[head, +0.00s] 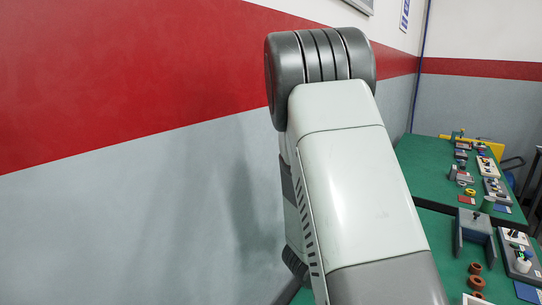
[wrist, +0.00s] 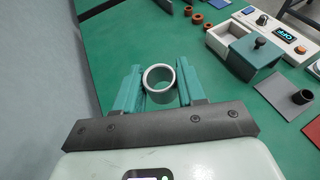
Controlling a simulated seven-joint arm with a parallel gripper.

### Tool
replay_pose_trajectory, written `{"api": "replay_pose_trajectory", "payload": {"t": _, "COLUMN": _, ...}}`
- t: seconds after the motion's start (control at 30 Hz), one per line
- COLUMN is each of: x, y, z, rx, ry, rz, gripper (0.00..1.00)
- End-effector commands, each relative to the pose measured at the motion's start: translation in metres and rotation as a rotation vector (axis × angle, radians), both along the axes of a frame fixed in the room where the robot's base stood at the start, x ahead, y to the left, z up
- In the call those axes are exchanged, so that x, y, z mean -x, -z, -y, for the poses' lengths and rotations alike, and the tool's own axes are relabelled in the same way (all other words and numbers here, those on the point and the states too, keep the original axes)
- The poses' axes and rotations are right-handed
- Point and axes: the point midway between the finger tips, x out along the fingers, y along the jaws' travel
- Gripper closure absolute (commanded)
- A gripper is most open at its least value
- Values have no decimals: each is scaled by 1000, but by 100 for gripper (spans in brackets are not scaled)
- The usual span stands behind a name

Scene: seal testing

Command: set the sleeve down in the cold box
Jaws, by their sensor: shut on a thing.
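My gripper (wrist: 158,88) shows in the wrist view with teal fingers shut on a pale grey, open-ended sleeve (wrist: 146,78). The sleeve is between the fingers, its round opening facing the camera; its lower end is hidden. A white open-topped box (wrist: 219,47), which seems to be the cold box, is at the upper right of the wrist view, apart from my gripper. A teal cover with a dark knob (wrist: 259,43) is beside its opening, at the right; whether it is joined to the box is unclear. My gripper is hidden in the head view.
A white unit with a lit display (wrist: 287,32) stands behind the box. Several orange-brown rings (wrist: 197,19) lie on the green table (wrist: 130,40). A dark cylinder (wrist: 302,97) stands on a grey mat at the right. A grey wall (wrist: 40,70) is close on the left.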

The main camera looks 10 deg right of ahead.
Motion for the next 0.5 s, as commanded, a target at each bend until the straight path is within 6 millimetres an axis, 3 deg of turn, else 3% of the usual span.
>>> {"api": "replay_pose_trajectory", "payload": {"t": 0.1, "x": -31, "y": -43, "z": -55, "rx": -1, "ry": -195, "rz": 12, "gripper": 93}}
{"api": "replay_pose_trajectory", "payload": {"t": 0.3, "x": -54, "y": -108, "z": -138, "rx": -1, "ry": -481, "rz": 11, "gripper": 93}}
{"api": "replay_pose_trajectory", "payload": {"t": 0.37, "x": -56, "y": -123, "z": -157, "rx": 0, "ry": -546, "rz": 9, "gripper": 100}}
{"api": "replay_pose_trajectory", "payload": {"t": 0.5, "x": -56, "y": -148, "z": -188, "rx": 0, "ry": -650, "rz": 4, "gripper": 100}}
